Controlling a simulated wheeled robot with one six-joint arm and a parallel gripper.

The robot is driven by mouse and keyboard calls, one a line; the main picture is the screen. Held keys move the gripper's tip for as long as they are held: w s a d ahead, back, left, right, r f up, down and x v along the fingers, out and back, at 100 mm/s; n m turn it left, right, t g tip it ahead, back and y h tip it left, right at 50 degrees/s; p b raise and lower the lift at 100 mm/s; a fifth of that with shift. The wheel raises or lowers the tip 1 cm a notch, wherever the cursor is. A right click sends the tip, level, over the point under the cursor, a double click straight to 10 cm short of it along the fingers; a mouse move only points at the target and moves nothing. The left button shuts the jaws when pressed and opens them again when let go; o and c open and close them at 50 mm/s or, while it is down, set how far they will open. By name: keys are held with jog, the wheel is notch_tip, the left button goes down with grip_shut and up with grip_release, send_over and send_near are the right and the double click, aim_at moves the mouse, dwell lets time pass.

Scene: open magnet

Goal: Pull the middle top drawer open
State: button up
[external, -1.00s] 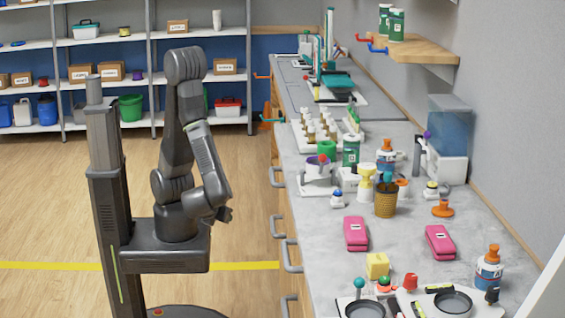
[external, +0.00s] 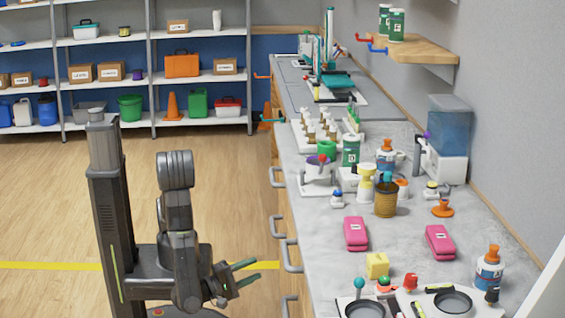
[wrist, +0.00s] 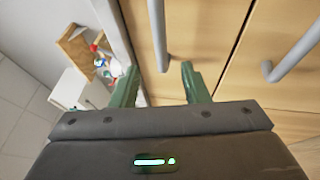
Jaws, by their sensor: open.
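My gripper (external: 255,271) is open, with green fingers pointing right toward the wooden cabinet front under the counter. In the external view, a gap shows between the fingertips and the grey bar handle (external: 290,256) on that front. In the wrist view, my open gripper (wrist: 159,68) has a grey handle (wrist: 161,35) ahead, its lower end lined up between the fingertips. This handle is on a light wooden drawer front (wrist: 205,30) that looks shut. I cannot tell for certain which drawer is the middle top one.
Another handle (wrist: 293,48) sits to the right in the wrist view, past a dark seam. More handles (external: 276,228) line the cabinet. The grey countertop (external: 320,235) above holds pink boxes (external: 355,233), bottles and pans.

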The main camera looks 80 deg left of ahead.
aim_at(285, 255)
jog(key=b+x, duration=0.1)
jog(key=x, duration=1.1)
jog(key=shift+s, duration=0.1)
grip_shut()
